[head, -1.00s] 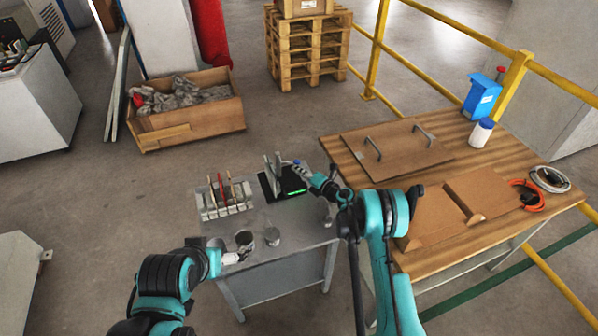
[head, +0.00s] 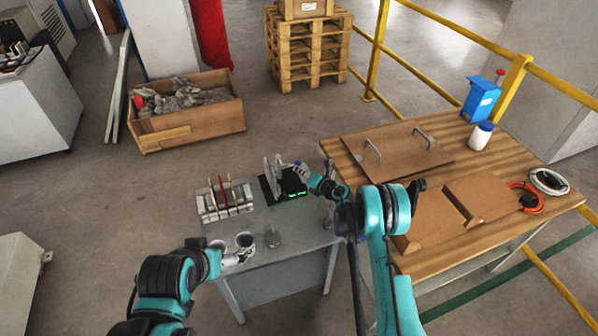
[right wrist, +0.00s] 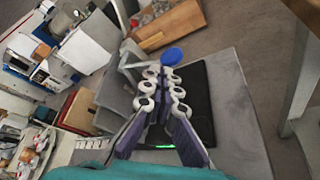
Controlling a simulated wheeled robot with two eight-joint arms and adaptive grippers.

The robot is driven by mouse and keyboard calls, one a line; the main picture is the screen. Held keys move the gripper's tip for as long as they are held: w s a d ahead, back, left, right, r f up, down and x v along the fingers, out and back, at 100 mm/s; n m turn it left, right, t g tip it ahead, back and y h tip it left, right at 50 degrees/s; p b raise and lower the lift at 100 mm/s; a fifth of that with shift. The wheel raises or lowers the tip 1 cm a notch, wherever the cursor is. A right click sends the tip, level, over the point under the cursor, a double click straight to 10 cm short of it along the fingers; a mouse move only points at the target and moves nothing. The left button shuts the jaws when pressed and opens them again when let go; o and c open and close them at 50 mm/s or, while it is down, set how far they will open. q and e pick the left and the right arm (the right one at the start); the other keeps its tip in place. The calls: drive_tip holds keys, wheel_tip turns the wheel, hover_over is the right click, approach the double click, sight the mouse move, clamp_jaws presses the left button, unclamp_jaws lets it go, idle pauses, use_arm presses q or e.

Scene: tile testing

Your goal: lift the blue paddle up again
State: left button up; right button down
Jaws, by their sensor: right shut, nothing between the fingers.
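The blue paddle (right wrist: 172,56) shows as a round blue disc in the right wrist view, just beyond my right fingertips. In the head view only a small blue spot (head: 298,163) shows at the black device (head: 292,184) with green display marks. My right gripper (head: 300,168) reaches over this device from the right. In the right wrist view its fingers (right wrist: 164,82) are together with nothing between them. Whether they touch the paddle is unclear.
A wooden table (head: 455,165) at right holds brown boards, a blue box (head: 482,98), a white bottle (head: 481,136) and cable coils.

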wheel_tip(320, 180, up, 3)
drive_tip(key=shift+f+n+h, duration=0.15)
drive_tip(key=shift+n+h, duration=0.75)
drive_tip(key=shift+n, duration=0.2)
drive_tip(key=shift+r+p, duration=0.45)
drive_tip(key=shift+r, duration=0.4)
